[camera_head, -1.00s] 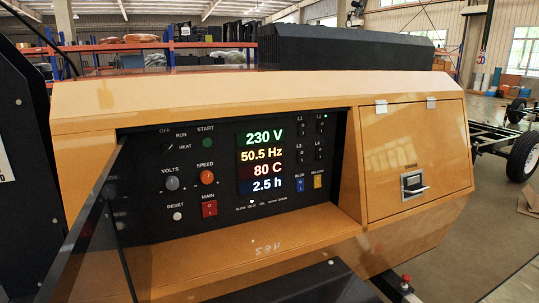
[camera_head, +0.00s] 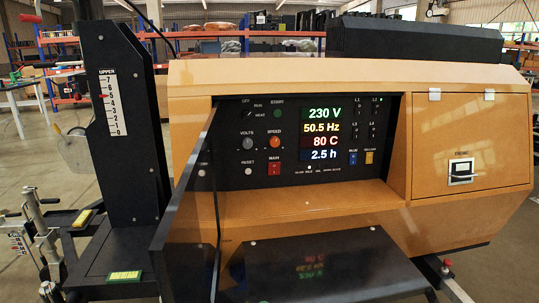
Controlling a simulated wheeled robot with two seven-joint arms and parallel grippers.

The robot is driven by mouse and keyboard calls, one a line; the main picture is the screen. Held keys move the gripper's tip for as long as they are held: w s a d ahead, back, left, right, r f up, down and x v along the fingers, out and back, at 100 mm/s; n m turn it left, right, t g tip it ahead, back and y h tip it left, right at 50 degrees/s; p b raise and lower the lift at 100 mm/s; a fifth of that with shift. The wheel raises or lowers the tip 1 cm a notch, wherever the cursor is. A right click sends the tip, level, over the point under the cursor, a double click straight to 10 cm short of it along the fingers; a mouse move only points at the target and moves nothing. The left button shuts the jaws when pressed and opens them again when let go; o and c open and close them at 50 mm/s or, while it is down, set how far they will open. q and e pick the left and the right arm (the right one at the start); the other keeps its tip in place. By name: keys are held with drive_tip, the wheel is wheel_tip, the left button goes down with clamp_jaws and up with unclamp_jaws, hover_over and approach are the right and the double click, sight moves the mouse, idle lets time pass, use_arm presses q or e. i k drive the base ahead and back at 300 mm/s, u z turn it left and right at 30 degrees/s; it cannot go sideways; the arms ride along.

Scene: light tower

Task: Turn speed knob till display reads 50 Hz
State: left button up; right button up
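The orange speed knob (camera_head: 275,142) sits on the black control panel (camera_head: 232,172), under the SPEED label and right of the grey volts knob (camera_head: 248,143). The display (camera_head: 322,134) reads 230 V, 50.5 Hz, 80 C and 2.5 h from top to bottom. The 50.5 Hz line is yellow. Neither of my grippers shows in the head view.
An open dark panel door (camera_head: 187,205) stands out at the panel's left side. A black shelf (camera_head: 310,262) juts out below. A black column (camera_head: 122,120) with a scale stands left. A closed side hatch (camera_head: 466,145) is right.

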sight(274, 141)
drive_tip(key=u, duration=0.5)
drive_tip(key=k, duration=1.15)
drive_tip(key=z, duration=0.2)
drive_tip(key=i, duration=1.75)
drive_tip(key=u, duration=0.85)
